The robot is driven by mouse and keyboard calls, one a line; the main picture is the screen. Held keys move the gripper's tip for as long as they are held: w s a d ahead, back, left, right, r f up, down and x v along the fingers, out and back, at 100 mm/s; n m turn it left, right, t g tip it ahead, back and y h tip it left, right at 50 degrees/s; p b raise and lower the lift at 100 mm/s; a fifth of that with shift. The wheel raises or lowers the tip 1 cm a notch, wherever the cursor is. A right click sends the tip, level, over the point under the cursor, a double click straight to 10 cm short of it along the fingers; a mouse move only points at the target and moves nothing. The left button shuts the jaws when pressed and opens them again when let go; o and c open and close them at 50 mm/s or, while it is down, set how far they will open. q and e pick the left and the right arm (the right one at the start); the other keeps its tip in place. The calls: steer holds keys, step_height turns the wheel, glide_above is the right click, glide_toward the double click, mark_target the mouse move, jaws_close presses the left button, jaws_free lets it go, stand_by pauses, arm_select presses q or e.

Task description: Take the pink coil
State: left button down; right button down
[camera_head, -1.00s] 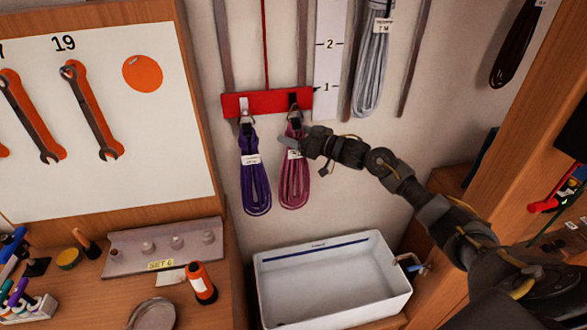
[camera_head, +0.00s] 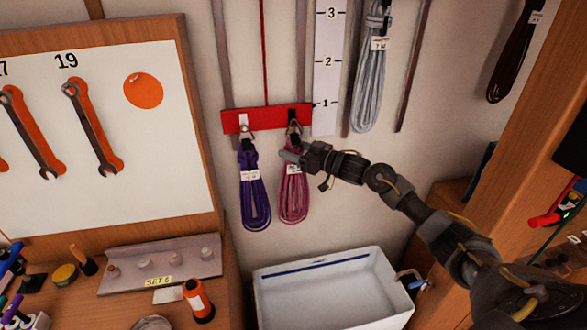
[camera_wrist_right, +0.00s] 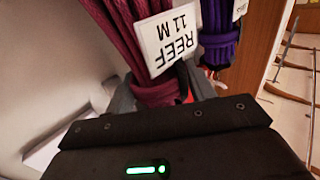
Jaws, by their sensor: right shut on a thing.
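The pink coil (camera_head: 294,192) hangs from the right hook of a red bar (camera_head: 266,118) on the wall. It also shows large in the right wrist view (camera_wrist_right: 122,45), with a white tag (camera_wrist_right: 170,40) reading "REEF 11 M". My right gripper (camera_head: 290,156) is at the top of the coil, just under the hook, and is shut on it. In the wrist view its fingers (camera_wrist_right: 165,97) lie on both sides of the pink strands. My left gripper is not in view.
A purple coil (camera_head: 254,190) hangs close on the left, on the same bar. A grey coil (camera_head: 369,75) hangs higher to the right. A white basin (camera_head: 335,295) stands below. A board with wrenches (camera_head: 95,130) is at the left.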

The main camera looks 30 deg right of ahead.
steer(key=shift+r, duration=0.3)
steer(key=shift+r+b, duration=0.5)
steer(key=shift+b, duration=0.1)
steer(key=s+a+b, duration=0.4)
steer(key=s, duration=1.2)
steer(key=s+a+f, duration=0.8)
steer(key=s+f, duration=0.2)
steer(key=f, duration=0.2)
steer(key=shift+a+f, duration=0.15)
steer(key=shift+f, duration=0.1)
steer(key=shift+s, duration=0.1)
